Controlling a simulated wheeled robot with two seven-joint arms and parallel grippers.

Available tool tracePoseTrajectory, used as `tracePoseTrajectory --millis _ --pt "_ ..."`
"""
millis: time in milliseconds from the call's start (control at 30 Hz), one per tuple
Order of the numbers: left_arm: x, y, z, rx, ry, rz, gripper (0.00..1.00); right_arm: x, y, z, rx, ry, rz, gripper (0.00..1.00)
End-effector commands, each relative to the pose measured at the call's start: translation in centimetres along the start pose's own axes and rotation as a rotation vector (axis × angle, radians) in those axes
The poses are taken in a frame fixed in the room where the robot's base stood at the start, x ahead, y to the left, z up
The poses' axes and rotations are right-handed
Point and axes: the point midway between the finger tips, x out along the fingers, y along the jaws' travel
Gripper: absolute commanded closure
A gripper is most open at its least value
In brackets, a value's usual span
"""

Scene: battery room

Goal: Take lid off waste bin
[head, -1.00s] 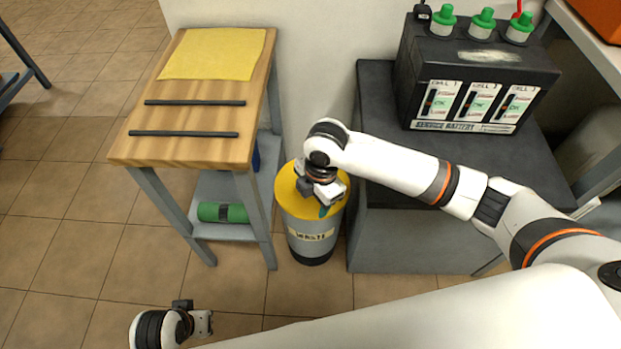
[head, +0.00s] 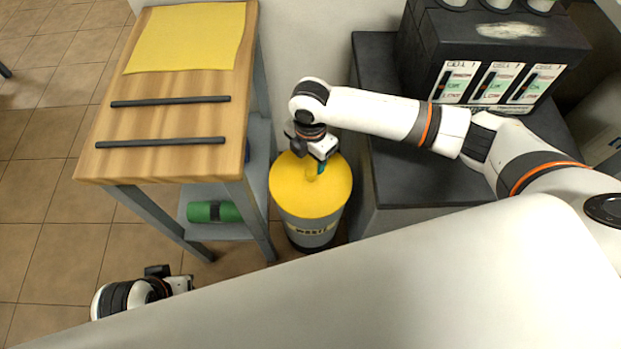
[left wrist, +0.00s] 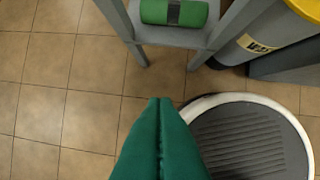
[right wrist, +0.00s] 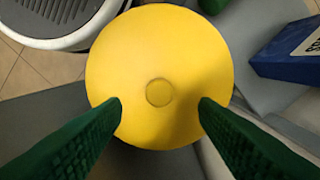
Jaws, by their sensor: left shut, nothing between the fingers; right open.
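The waste bin (head: 312,232) is a grey cylinder with a "WASTE" label and a black base. It stands on the floor between the wooden table and the dark bench. Its round yellow lid (head: 325,193) is on top; in the right wrist view the lid (right wrist: 150,50) has a small round knob (right wrist: 159,92) at its middle. My right gripper (head: 316,168) is above the lid, pointing down, open and empty, its green fingers on either side of the knob in the right wrist view. My left gripper (left wrist: 160,103) is shut and empty, low over the floor left of the bin.
The wooden table (head: 180,100) holds a yellow cloth (head: 187,37) and two dark rods; a green roll (head: 213,211) lies on its lower shelf. A black battery box (head: 500,50) stands on the dark bench (head: 400,175). A blue box (right wrist: 290,58) shows in the right wrist view.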

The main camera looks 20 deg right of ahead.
Motion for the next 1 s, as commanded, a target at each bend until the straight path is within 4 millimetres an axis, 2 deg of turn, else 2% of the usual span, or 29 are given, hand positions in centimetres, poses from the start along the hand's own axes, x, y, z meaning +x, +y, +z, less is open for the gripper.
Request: tracePoseTrajectory --millis 233,333,533,767,833,1000 --pt "-1.0 0.0 -0.1 -0.001 -0.006 0.001 1.00 1.4 0.1 0.0 0.000 0.000 0.001 0.45" --pt "-1.3 0.1 -0.3 -0.001 -0.011 0.002 1.00 2.7 0.1 0.0 0.001 -0.001 0.001 0.45" --pt "0.0 0.0 -0.7 -0.001 -0.009 0.002 1.00 5.7 0.2 -0.1 0.000 0.001 0.002 0.45" --pt "-0.1 0.0 -0.6 -0.001 -0.009 0.002 1.00 5.9 0.1 -0.1 -0.001 0.001 -0.001 0.45" --pt "-0.1 0.0 -0.6 -0.001 -0.009 0.002 1.00 5.9 0.1 -0.1 -0.001 0.001 -0.001 0.52" --pt "-0.1 0.0 -0.6 -0.001 -0.009 0.002 1.00 5.8 0.1 -0.1 0.000 0.001 -0.001 0.80"
